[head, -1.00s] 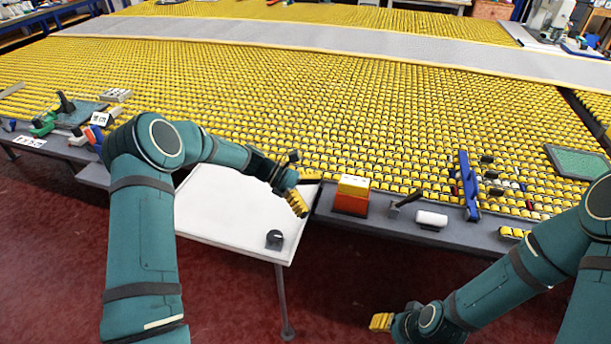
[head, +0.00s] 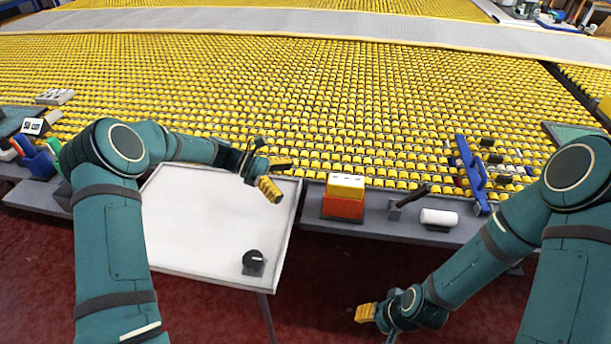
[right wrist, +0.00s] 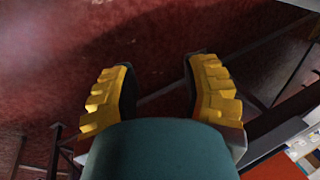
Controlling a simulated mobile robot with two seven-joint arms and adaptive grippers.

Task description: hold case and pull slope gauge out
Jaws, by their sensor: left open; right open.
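An orange-red case (head: 343,208) stands upright on the grey bench ledge, right of the white table. A yellow block with a pale top (head: 346,186), which looks like the slope gauge, sits in its top. My left gripper (head: 275,176) is open and empty over the white table's back right corner, left of the case and apart from it. My right gripper (head: 366,312) is low in front of the bench, below the case. In the right wrist view its yellow fingers (right wrist: 160,88) are spread with nothing between them.
A white table (head: 205,225) bears a black round device (head: 253,262). Right of the case are a dark-handled tool (head: 408,197), a white roll (head: 438,217) and a blue rack (head: 470,172). Yellow rollers cover the machine bed behind. Red floor lies in front.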

